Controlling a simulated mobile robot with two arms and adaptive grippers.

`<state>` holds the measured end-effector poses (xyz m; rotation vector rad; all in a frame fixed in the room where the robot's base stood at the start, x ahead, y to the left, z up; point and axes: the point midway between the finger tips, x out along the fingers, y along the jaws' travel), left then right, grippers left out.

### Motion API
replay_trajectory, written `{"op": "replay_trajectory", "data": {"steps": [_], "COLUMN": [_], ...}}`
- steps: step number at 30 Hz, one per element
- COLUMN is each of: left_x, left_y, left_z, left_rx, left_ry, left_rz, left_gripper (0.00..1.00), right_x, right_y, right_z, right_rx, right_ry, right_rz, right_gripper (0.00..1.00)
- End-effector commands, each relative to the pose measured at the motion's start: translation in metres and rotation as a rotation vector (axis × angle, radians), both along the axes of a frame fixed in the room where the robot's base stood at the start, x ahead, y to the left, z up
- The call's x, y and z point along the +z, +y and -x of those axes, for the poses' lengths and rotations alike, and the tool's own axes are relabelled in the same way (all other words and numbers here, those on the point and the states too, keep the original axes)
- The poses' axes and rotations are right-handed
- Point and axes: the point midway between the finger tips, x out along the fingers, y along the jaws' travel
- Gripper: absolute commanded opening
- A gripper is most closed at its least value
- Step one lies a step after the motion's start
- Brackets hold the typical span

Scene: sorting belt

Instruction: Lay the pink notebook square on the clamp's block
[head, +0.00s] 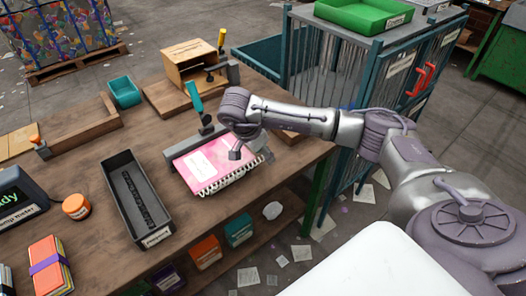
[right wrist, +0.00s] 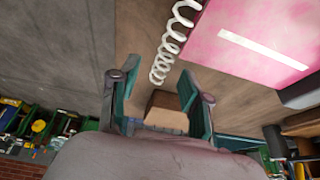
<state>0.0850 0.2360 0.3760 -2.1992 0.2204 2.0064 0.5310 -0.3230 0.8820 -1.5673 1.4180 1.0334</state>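The pink notebook (head: 207,162) lies near the table's right edge, its white spiral along the side facing that edge. In the right wrist view its pink cover (right wrist: 265,35) fills the upper right. The clamp, with a teal handle (head: 194,95), stands behind it, and its dark bar (head: 192,143) runs along the notebook's back edge. The block under the notebook is hidden, so I cannot tell how squarely it sits. My right gripper (head: 240,152) is over the notebook's right part. Its teal-padded fingers (right wrist: 158,85) are apart, with nothing clearly held. My left gripper is out of view.
A dark grey tray (head: 112,168) lies left of the notebook. An open cardboard box (head: 187,66) stands behind the clamp. A blue-green cage (head: 350,75) stands beyond the table's right edge.

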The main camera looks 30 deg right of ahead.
Motion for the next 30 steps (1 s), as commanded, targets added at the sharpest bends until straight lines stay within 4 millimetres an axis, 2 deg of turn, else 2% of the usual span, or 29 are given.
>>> {"op": "replay_trajectory", "data": {"steps": [5, 8, 21, 25, 30], "left_x": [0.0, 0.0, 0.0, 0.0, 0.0], "left_y": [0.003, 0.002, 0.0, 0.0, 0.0], "left_z": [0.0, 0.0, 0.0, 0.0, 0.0], "left_rx": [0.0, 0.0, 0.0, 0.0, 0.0], "left_ry": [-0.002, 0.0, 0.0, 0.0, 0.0], "left_rz": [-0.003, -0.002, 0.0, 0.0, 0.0], "left_gripper": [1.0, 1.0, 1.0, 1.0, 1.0], "right_x": [0.001, 0.008, 0.091, 0.104, 0.111], "right_y": [0.001, 0.003, 0.037, 0.041, 0.045], "right_z": [0.0, 0.0, 0.004, 0.005, 0.006], "right_rx": [0.001, 0.0, 0.003, 0.002, 0.0], "right_ry": [0.001, 0.0, -0.004, -0.003, 0.0], "right_rz": [0.0, 0.0, 0.0, 0.001, 0.0], "right_gripper": [0.47, 0.47, 0.47, 0.47, 0.47]}}
